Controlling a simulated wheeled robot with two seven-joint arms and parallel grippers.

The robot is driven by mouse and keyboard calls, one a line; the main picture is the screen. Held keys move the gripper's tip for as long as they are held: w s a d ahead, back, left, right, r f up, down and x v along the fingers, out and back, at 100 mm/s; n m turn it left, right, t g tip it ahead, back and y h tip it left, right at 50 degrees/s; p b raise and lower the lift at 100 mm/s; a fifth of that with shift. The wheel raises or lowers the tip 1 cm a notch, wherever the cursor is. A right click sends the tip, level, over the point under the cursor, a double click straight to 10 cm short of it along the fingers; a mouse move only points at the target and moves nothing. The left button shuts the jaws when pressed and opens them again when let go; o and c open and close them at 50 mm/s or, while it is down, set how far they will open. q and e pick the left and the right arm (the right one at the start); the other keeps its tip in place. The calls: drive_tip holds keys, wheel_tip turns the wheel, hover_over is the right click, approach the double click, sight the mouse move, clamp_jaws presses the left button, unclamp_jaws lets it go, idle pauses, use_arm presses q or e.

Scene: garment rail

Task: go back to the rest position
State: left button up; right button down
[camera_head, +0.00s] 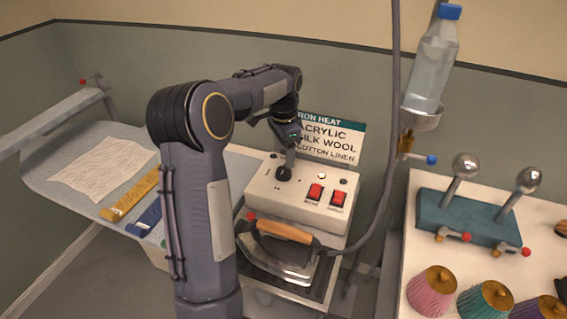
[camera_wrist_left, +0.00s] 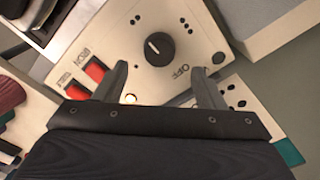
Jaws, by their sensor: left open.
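My left arm reaches up from the bottom in the head view and bends over to the control box. My left gripper (camera_head: 287,160) is close to the black knob (camera_head: 283,174) on the white control box (camera_head: 308,193); its fingers are hard to make out there. In the left wrist view my left gripper (camera_wrist_left: 160,82) is open, its two fingers apart with nothing between them. The knob (camera_wrist_left: 159,48) shows beyond the fingertips, with its white mark and the word OFF beside it. My right gripper is in neither view.
An iron (camera_head: 280,250) with a wooden handle stands in front of the box. A sign (camera_head: 330,138) is behind it. A water bottle (camera_head: 433,60) hangs at the upper right with a hose. An ironing board (camera_head: 85,165) is at left. A white table (camera_head: 420,215) with spools is at right.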

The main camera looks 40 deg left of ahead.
use_arm(q)
drive_tip(key=shift+r, duration=0.85)
drive_tip(key=s+d+r+n+t+h, duration=0.1)
drive_tip(key=s+d+r+n+t, duration=0.15)
drive_tip(key=s+d, duration=0.4)
drive_tip(key=s+d+r+n+t+h, duration=0.1)
drive_tip(key=s+d+r, duration=0.2)
drive_tip(key=s+d, duration=0.35)
drive_tip(key=s+d+f+n+t+h, duration=0.1)
drive_tip(key=s+d+f+n, duration=0.1)
drive_tip(key=s+d, duration=0.2)
drive_tip(key=s+d+f+n+t, duration=0.1)
drive_tip(key=s+d+f, duration=0.2)
drive_tip(key=s, duration=0.6)
drive_tip(key=shift+s+d+f+n+h, duration=0.25)
drive_tip(key=shift+d+n+h, duration=0.15)
drive_tip(key=shift+d, duration=0.25)
